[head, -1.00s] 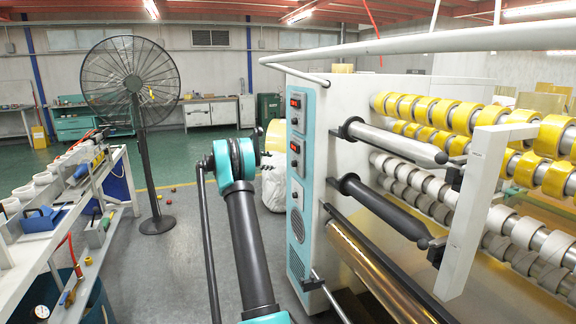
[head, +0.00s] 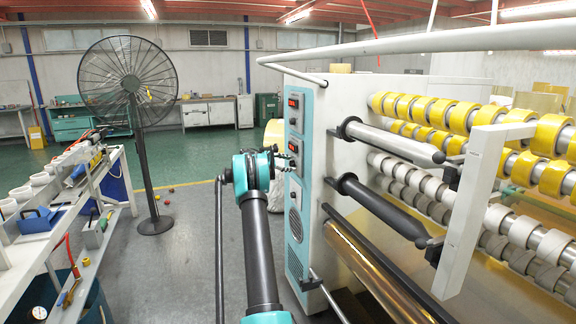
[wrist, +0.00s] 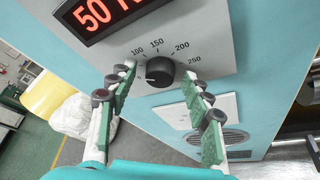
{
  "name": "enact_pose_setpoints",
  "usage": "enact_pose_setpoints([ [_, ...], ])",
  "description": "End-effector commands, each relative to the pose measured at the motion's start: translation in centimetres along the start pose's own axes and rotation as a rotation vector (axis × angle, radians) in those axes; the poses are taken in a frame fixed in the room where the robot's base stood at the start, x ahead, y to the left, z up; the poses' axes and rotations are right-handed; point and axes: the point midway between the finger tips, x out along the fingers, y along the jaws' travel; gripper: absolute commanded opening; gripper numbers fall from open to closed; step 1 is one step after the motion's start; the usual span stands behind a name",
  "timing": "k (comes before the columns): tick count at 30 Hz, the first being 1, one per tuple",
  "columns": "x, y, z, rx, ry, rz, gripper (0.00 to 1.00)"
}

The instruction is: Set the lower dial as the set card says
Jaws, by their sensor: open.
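The lower dial is a black round knob (wrist: 159,71) on a grey plate in the wrist view. Its printed scale shows 100, 150, 200 and 250; other marks on the left are hidden by a finger. A small pale mark shows on the knob's left side, too small to read surely. Above it a red display (wrist: 105,12) starts with "50", its right end cut off. My gripper (wrist: 158,78) is open, one green-padded finger on each side of the knob, with gaps to both. In the head view my gripper (head: 283,160) is at the teal panel (head: 296,230). I see no set card.
The upper red display (head: 293,102) is above on the same panel. Bars (head: 385,140) and yellow tape rolls (head: 460,117) stick out right of the machine. A fan (head: 135,90) and a workbench (head: 60,225) stand left. The floor between is mostly clear.

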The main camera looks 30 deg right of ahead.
Motion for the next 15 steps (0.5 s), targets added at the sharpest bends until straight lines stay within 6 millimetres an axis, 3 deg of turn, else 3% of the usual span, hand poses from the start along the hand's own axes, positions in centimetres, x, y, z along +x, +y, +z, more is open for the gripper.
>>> enact_pose_setpoints([
  [3,-0.02,0.0,0.0,0.0,0.0,0.0,0.5],
  [15,-0.06,0.0,-0.01,0.0,0.0,0.0,0.01],
])
